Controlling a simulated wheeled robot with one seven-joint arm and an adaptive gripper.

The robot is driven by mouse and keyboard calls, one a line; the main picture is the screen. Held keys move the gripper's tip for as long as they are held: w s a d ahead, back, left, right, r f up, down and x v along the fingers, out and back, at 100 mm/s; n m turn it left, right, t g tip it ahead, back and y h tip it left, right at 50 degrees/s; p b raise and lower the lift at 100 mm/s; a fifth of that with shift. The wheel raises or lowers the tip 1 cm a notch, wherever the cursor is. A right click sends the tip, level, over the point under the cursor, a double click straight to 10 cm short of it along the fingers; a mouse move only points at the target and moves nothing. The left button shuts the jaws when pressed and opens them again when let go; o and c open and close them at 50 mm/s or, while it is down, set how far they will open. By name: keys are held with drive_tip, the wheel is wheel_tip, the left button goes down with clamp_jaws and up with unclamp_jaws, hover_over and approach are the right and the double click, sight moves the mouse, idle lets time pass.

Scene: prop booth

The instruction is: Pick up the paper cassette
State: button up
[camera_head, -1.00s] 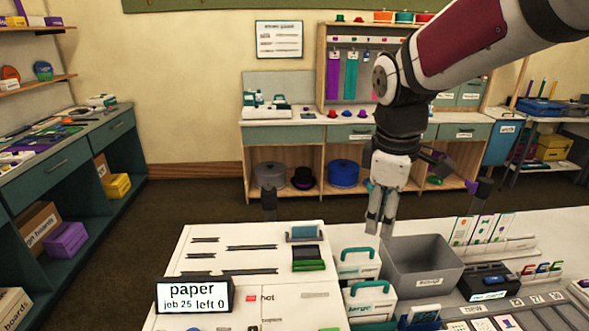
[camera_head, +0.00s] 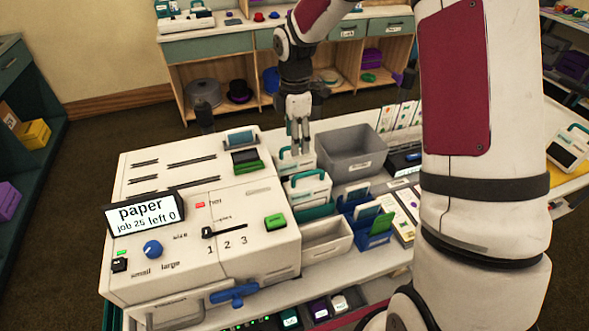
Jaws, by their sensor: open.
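Two white cases with teal handles, which look like paper cassettes, stand just right of the white machine (camera_head: 200,215). The rear cassette (camera_head: 285,165) is partly covered by my gripper. The front cassette (camera_head: 307,190) stands nearer, in or on a teal base. My gripper (camera_head: 300,149) points down with open fingers at the right part of the rear cassette's handle. I cannot tell whether the fingers touch it. The machine's display (camera_head: 146,213) reads "paper, job 25, left 0".
A grey bin (camera_head: 352,165) stands close to the right of my gripper. A blue card holder (camera_head: 376,235) and a white open box (camera_head: 326,250) are in front. Another teal-handled white case (camera_head: 570,148) lies at the far right. My arm hides part of the table.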

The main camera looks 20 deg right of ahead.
sight(294, 158)
drive_tip(key=shift+s+a+f+p, duration=0.1)
drive_tip(key=shift+s+f+p, duration=0.2)
drive_tip(key=shift+f, duration=1.45)
drive_tip(key=shift+s+a+f+p, duration=0.1)
drive_tip(key=shift+f+p, duration=0.25)
drive_tip(key=shift+f, duration=1.35)
drive_tip(key=shift+w, duration=0.1)
drive_tip(key=shift+c, duration=0.3)
clamp_jaws()
